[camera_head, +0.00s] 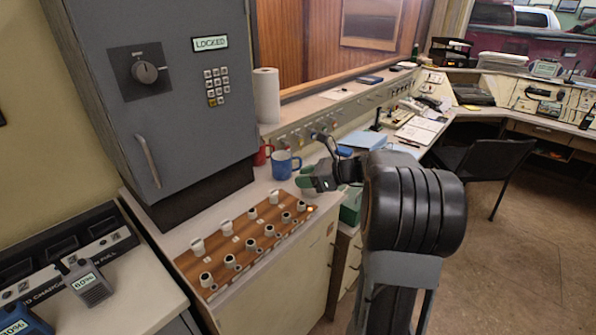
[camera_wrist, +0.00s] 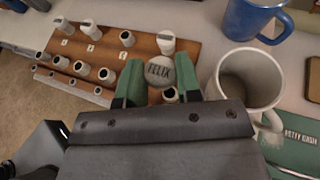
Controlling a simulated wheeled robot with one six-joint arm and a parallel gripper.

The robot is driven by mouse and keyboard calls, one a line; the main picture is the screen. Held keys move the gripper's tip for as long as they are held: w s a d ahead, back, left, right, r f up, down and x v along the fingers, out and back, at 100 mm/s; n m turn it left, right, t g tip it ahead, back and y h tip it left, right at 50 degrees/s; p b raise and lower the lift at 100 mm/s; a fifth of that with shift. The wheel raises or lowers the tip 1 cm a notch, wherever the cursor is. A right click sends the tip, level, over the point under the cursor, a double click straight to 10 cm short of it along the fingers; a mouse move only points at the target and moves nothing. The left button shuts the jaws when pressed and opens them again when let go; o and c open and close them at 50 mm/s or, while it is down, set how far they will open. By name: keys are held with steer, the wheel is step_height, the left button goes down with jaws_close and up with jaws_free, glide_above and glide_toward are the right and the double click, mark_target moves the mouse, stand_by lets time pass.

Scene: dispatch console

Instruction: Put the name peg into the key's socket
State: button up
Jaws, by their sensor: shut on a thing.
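My gripper (camera_wrist: 160,76) has green fingertips and is shut on a round grey-white name peg (camera_wrist: 159,71) marked FELIX. The board carries rows of short pale sockets with dark tops and several white-capped pegs. One dark-topped socket (camera_wrist: 170,95) shows between the fingers, just below the held peg in the wrist view. A white-capped peg (camera_wrist: 166,42) stands just beyond it. I cannot tell which socket belongs to the key, nor the peg's exact height.
A white mug (camera_wrist: 225,75) stands close right of the gripper, with a blue mug (camera_head: 284,166) behind. A green petty cash box (camera_wrist: 294,150) lies to the right. A grey cabinet (camera_head: 150,90) reading LOCKED rises behind the board. Radios (camera_head: 88,284) sit at lower left.

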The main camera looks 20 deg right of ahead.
steer(key=shift+f, duration=0.15)
steer(key=shift+a+f+b, duration=0.15)
steer(key=shift+f+b, duration=0.5)
steer(key=shift+b, duration=0.2)
step_height(320, 180, down, 3)
steer(key=b, duration=0.3)
steer(key=shift+f, duration=0.35)
steer(key=shift+p, duration=0.3)
steer(key=shift+f, duration=1.25)
stand_by(2.6)
steer(key=o, duration=1)
steer(key=shift+r, duration=0.1)
